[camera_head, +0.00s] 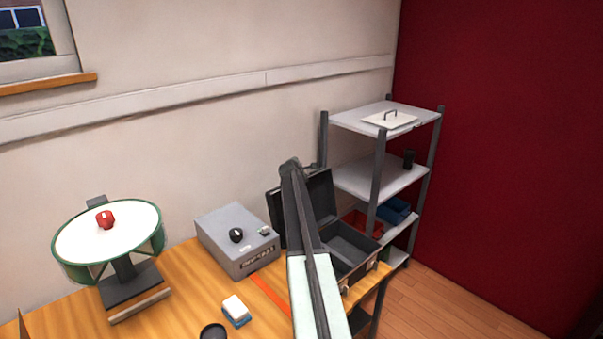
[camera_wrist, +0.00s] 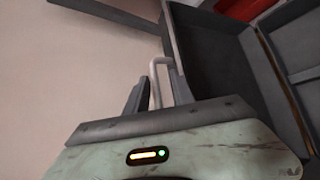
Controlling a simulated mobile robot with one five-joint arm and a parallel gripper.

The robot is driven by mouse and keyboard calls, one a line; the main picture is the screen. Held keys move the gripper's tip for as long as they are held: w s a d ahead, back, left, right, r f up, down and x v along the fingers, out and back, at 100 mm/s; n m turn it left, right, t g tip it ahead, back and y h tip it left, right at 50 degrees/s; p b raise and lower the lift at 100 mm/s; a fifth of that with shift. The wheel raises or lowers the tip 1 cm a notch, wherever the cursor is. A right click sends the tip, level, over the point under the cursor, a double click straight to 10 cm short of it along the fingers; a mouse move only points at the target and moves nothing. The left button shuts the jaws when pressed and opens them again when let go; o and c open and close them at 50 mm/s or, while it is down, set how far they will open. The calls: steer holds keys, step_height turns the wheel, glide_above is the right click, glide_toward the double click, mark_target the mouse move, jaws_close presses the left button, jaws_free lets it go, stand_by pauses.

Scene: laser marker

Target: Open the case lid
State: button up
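The dark grey case (camera_head: 352,255) stands on the wooden table at its right end. Its lid (camera_head: 319,192) is raised, standing roughly upright at the back and partly hidden by my arm, and the inside of the base shows. In the wrist view the lid (camera_wrist: 215,60) fills the middle right and the base (camera_wrist: 297,45) lies farther right. A pale U-shaped handle (camera_wrist: 154,68) sticks out from the lid's edge. My gripper (camera_wrist: 158,76) is at this handle, with its fingers apart on either side of it. In the head view my gripper (camera_head: 290,165) is by the top of the lid.
A grey laser marker box (camera_head: 237,240) with a black knob stands left of the case. A round white-topped stand (camera_head: 125,225) is at the left. A blue-and-white block (camera_head: 235,310) lies in front. A metal shelf rack (camera_head: 375,180) stands close behind the case.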

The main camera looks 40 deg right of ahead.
steer(key=shift+a, duration=0.15)
steer(key=p+v, duration=0.3)
steer(key=v, duration=0.4)
steer(key=shift+s+a+r+p, duration=0.15)
steer(key=shift+s+r+p, duration=0.05)
steer(key=shift+p, duration=0.15)
